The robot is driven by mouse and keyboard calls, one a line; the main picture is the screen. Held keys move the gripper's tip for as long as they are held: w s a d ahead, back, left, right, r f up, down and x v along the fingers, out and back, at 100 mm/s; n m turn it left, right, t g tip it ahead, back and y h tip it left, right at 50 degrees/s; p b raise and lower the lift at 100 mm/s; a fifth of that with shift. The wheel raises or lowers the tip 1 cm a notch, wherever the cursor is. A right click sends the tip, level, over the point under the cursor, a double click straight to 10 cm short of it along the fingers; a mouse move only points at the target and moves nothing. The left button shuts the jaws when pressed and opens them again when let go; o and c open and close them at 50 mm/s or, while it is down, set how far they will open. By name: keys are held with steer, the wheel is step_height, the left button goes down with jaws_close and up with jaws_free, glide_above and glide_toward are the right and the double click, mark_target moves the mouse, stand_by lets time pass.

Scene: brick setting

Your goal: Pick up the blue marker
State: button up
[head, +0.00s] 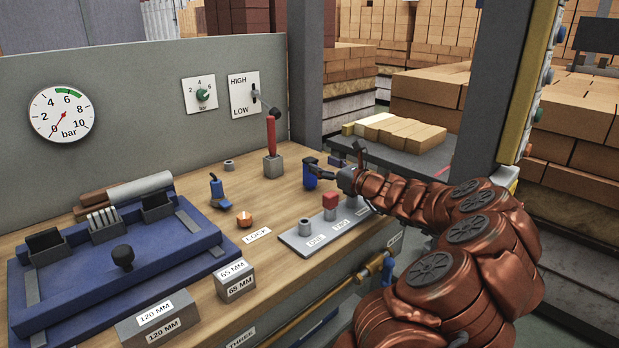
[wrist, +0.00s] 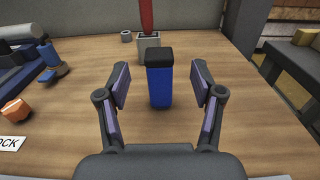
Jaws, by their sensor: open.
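The blue marker (wrist: 159,88), a short upright blue block with a black top, stands on the wooden bench. In the wrist view it stands between the two fingers of my gripper (wrist: 163,78), with a gap on each side. In the head view the blue marker (head: 310,180) stands near the bench's right part. My gripper (head: 326,168) reaches it from the right there and partly overlaps it. My gripper is open and holds nothing.
Behind the marker, a red lever (head: 271,135) rises from a grey block.

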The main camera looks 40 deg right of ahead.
mark_target(315, 161)
steer(key=shift+w, duration=2.85)
steer(key=shift+c, duration=0.4)
steer(key=c, duration=1.2)
